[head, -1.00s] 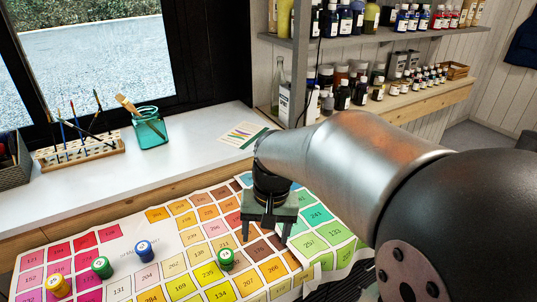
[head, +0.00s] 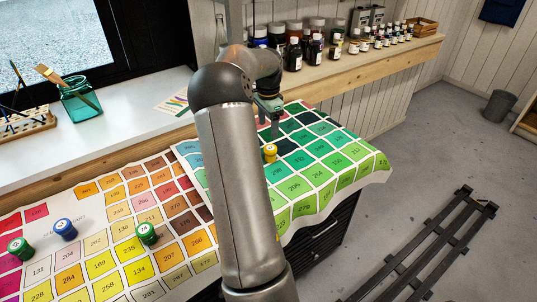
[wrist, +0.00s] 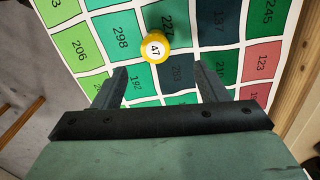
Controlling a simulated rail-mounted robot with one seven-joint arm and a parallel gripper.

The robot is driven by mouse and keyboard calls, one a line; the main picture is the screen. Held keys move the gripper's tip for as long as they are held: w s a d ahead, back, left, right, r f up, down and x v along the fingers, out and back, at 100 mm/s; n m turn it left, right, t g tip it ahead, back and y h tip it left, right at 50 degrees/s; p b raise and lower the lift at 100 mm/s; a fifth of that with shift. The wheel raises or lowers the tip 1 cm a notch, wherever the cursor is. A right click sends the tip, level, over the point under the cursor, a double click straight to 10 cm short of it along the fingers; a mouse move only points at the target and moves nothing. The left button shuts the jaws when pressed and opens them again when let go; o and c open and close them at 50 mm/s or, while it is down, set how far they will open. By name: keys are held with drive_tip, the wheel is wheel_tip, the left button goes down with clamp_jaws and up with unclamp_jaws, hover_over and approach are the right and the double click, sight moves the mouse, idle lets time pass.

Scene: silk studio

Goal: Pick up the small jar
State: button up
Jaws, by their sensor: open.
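A small yellow jar (head: 270,153) stands on the green squares of the colour chart (head: 329,205). My gripper (head: 270,125) is above the chart just beyond the jar in the head view. In the wrist view the open, empty jaws (wrist: 160,80) point toward the jar, which lies past the fingertips and between their lines. Other small jars stand at the left of the chart: a green one (head: 147,233), a blue one (head: 65,229) and another green one (head: 20,249).
A teal glass jar with brushes (head: 79,100) and a wooden brush rack (head: 25,123) stand on the white sill. A shelf of bottles (head: 350,60) is behind my gripper. A dark rail track (head: 420,250) lies on the floor at right. The chart around the yellow jar is clear.

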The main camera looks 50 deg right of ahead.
sight(271, 148)
wheel_tip(271, 148, down, 7)
drive_tip(key=shift+r, duration=0.15)
drive_tip(key=shift+s+d+f, duration=0.1)
drive_tip(key=shift+s+f, duration=0.1)
drive_tip(key=shift+f, duration=0.7)
drive_tip(key=shift+s+d+f, duration=0.1)
drive_tip(key=shift+s+f, duration=0.05)
drive_tip(key=shift+f, duration=0.7)
drive_tip(key=shift+s+f, duration=0.2)
drive_tip(key=shift+f, duration=0.7)
drive_tip(key=c, duration=1.1)
